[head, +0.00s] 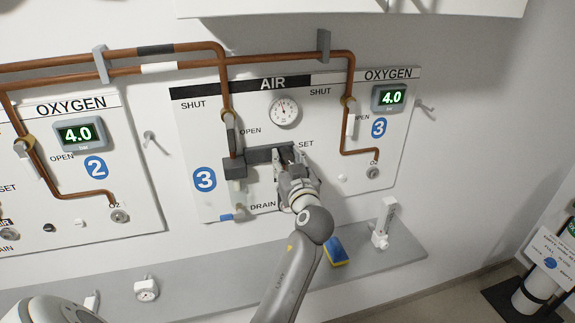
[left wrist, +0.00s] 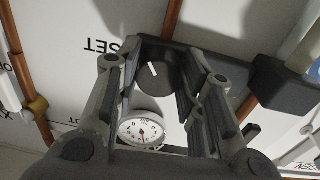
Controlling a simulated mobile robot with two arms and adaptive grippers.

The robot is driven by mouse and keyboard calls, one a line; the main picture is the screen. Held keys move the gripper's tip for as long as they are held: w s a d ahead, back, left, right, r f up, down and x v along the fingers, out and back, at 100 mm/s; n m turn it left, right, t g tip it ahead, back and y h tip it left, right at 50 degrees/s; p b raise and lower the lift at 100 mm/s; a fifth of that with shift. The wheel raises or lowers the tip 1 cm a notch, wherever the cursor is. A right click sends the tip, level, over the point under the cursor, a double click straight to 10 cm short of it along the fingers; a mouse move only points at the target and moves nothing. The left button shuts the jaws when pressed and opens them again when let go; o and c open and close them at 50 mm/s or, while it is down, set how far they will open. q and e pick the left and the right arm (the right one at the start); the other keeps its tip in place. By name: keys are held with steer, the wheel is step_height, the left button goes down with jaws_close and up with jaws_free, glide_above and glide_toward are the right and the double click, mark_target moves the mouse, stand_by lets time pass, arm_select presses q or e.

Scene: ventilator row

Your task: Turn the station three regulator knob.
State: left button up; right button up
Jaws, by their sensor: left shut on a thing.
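The station three panel (head: 185,130) is on the wall, with blue "3" labels, an AIR side and an OXYGEN side. My left gripper (head: 288,163) is at the AIR regulator, just below the SET label. In the left wrist view, the dark round regulator knob (left wrist: 155,76) with a white mark sits between the fingers of my left gripper (left wrist: 160,92), which is shut on it. In the head view the gripper mostly hides the knob. The round AIR gauge (head: 285,111) is above; it also shows in the left wrist view (left wrist: 141,131). My right gripper is not in view.
Copper pipes (head: 222,70) run above and down the panel. A dark regulator block (head: 235,167) and bowl are left of the gripper. The oxygen display (head: 390,98) reads 4.0. The shelf (head: 400,262) below holds a blue-yellow sponge (head: 336,252) and a flowmeter (head: 385,225).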

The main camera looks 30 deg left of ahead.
mark_target(284, 119)
arm_select(q)
steer(key=o, duration=1)
steer(key=shift+o, duration=0.2)
step_height(284, 119, up, 10)
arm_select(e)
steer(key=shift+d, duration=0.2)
arm_select(q)
steer(key=shift+f, duration=0.15)
